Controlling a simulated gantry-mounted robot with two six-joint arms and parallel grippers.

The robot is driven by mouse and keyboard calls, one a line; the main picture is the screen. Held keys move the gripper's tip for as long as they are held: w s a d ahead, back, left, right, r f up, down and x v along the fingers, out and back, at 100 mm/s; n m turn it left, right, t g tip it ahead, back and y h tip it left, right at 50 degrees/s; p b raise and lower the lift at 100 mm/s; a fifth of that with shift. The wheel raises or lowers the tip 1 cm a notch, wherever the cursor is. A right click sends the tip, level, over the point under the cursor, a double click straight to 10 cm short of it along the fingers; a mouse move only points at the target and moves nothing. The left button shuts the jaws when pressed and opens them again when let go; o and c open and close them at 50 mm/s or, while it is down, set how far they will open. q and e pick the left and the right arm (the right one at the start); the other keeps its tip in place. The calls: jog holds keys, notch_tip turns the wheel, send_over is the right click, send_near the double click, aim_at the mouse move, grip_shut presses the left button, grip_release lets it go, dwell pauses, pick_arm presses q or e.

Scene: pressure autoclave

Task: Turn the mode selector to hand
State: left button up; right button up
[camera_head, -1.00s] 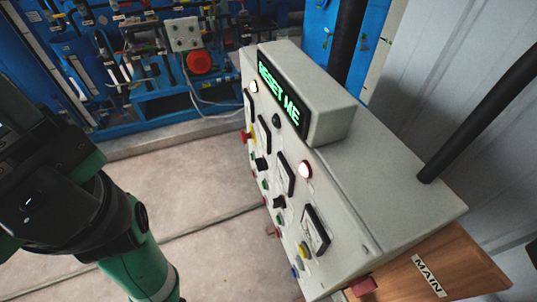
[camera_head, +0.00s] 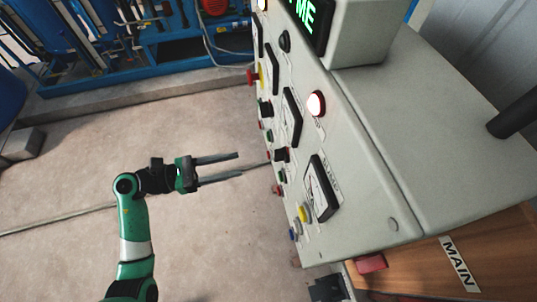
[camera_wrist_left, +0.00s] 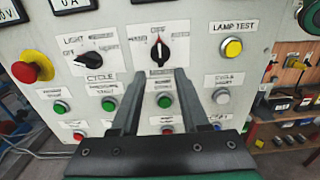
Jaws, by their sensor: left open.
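The mode selector (camera_wrist_left: 159,50) is a black knob on the grey control panel, in the upper middle of the left wrist view. Its red mark points up at the OFF label; a label that seems to read HAND is at its upper left. In the head view the selector (camera_head: 281,154) is seen edge-on, at the middle of the panel face. My left gripper (camera_head: 240,164) is open and empty, its fingers pointing at the panel with a gap before it. In the wrist view its fingertips (camera_wrist_left: 159,75) are apart, just below the knob. My right gripper is not in view.
Near the selector are a light switch (camera_wrist_left: 88,61), a yellow lamp test button (camera_wrist_left: 232,47), a red emergency stop (camera_wrist_left: 25,72) and a green button (camera_wrist_left: 165,102). A display box (camera_head: 372,30) juts from the panel top. The floor (camera_head: 75,175) left of the panel is clear.

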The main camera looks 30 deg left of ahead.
aim_at(281, 155)
pick_arm(q)
jog(key=p+x, duration=0.1)
jog(key=x, duration=0.9)
jog(key=shift+s+a, duration=0.1)
grip_shut()
